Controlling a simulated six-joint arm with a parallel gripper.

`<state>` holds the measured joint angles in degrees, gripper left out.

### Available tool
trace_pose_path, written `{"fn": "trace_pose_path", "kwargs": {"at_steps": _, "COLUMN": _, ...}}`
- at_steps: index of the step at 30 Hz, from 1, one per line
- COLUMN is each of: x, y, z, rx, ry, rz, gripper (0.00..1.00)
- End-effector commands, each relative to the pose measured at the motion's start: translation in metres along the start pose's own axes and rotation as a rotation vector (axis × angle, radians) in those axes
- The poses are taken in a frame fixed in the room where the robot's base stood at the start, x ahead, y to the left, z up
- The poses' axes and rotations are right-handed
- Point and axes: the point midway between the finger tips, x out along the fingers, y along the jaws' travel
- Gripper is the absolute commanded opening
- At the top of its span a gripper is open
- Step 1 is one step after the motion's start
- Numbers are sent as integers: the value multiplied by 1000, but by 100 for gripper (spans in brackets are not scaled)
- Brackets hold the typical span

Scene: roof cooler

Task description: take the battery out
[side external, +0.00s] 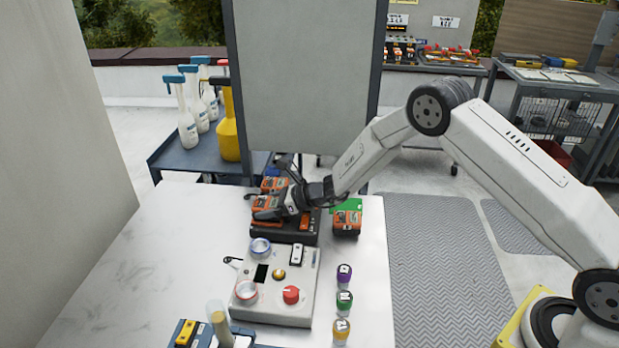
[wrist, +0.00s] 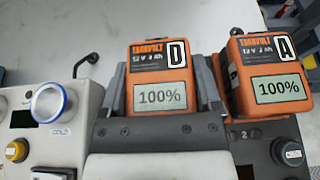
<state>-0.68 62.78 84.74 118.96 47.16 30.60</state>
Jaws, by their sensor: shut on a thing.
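An orange battery marked D, reading 100%, shows in the wrist view (wrist: 158,72) between the two grey fingers of my gripper (wrist: 160,85). My gripper is shut on it. In the side view, my gripper (side external: 272,208) is at the near orange battery (side external: 264,202) over the dark charger (side external: 290,234). A second battery marked A (wrist: 270,75), also reading 100%, stands just right of it in the wrist view. The charger edge (wrist: 265,148) with the number 2 is below. I cannot tell whether battery D is seated or lifted; its lower end is hidden.
Another orange battery (side external: 347,220) stands right of the charger beside a green patch (side external: 346,204). A control box (side external: 275,285) with knobs is in front. Several colour-topped vials (side external: 344,300) stand to its right. The white table (side external: 130,270) is clear at left.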

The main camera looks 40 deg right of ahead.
Motion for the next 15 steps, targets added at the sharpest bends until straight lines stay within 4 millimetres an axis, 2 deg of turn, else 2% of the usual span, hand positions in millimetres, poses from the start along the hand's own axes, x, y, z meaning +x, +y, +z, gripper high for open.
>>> {"fn": "trace_pose_path", "kwargs": {"at_steps": 8, "x": -10, "y": -1, "z": 25, "rx": -3, "ry": -5, "rz": -2, "gripper": 0}}
{"fn": "trace_pose_path", "kwargs": {"at_steps": 15, "x": -34, "y": 10, "z": 42, "rx": -2, "ry": -4, "rz": -2, "gripper": 0}}
